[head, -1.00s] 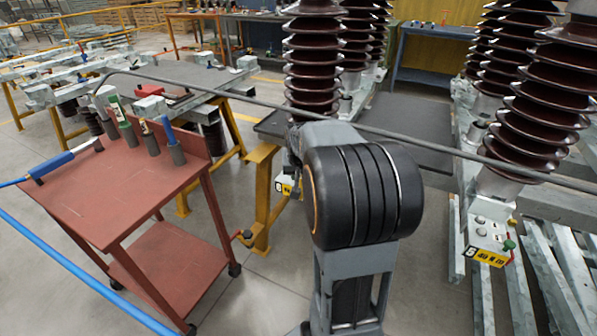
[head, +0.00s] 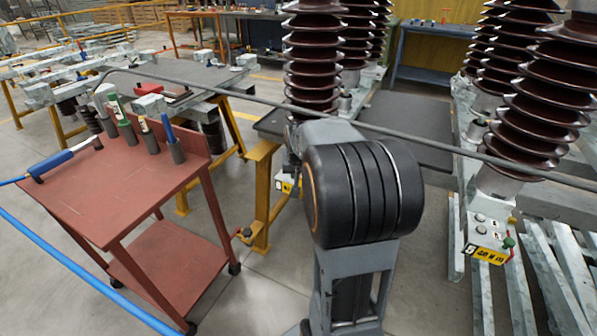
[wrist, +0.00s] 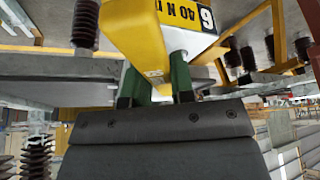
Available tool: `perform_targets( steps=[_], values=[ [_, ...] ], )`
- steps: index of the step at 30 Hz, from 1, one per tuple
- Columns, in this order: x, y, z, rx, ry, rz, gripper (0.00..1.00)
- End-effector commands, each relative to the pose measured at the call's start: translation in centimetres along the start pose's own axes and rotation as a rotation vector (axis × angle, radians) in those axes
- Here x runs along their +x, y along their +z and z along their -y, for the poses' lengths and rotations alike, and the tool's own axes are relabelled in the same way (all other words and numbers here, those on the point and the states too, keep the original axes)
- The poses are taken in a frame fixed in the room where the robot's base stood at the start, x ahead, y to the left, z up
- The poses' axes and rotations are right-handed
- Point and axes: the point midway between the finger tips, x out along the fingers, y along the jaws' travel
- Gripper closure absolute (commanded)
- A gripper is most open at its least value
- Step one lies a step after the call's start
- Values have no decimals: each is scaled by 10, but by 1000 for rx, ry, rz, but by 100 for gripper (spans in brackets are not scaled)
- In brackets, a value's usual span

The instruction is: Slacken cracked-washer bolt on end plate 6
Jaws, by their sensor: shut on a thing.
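My gripper (wrist: 157,72) shows in the wrist view as two green fingers on a dark block. It is shut on a yellow tool (wrist: 137,40), which reaches up and away between the fingers. End plate 6 (wrist: 180,40) is just behind and beside the tool, its yellow label reading 6 and 40 N m. I cannot tell whether the tool touches the plate. The bolts and the cracked washer are hidden. In the head view my arm covers the gripper and most of this plate; a bit of its yellow label (head: 287,187) shows beside the arm.
A red cart (head: 100,190) with several upright tools stands at the left. Another end plate (head: 485,238) with two bolts and a yellow label is at the right. Brown ribbed insulators (head: 312,65) rise behind my arm. A grey cable (head: 400,133) crosses the head view.

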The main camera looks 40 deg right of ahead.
Motion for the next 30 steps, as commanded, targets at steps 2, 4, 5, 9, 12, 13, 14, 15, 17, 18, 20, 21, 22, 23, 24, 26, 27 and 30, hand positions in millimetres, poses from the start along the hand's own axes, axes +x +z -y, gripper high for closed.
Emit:
perform_targets(
  steps=[2, 4, 5, 9, 12, 13, 14, 15, 17, 18, 20, 21, 22, 23, 24, 26, 27, 30],
  values=[
    [0, 0, 0, 0, 0, -1, 100],
    [0, 0, 0, 0, 0, -1, 100],
    [1, 0, 0, 0, 0, -1, 100],
    [3, 1, 0, 0, 0, -1, 100],
    [5, 2, 0, 0, 0, -1, 100],
    [6, 2, 0, 0, 0, -1, 100],
    [7, 3, 0, 0, 0, -1, 100],
    [8, 3, 0, 0, 0, -1, 100],
    [9, 4, 0, 0, 0, -1, 100],
    [10, 4, 0, 0, 0, -1, 100],
    [11, 5, 0, 0, 0, -1, 100],
    [12, 5, 0, 0, 0, -1, 100],
    [13, 6, 0, 0, 0, -1, 100],
    [14, 6, 0, 0, 0, 0, 100],
    [15, 6, 0, 0, 0, 0, 100],
    [16, 7, 0, 0, 0, 0, 100],
    [17, 7, 0, 0, 0, 0, 100],
    [19, 8, 0, 0, 0, 0, 100]
  ],
)
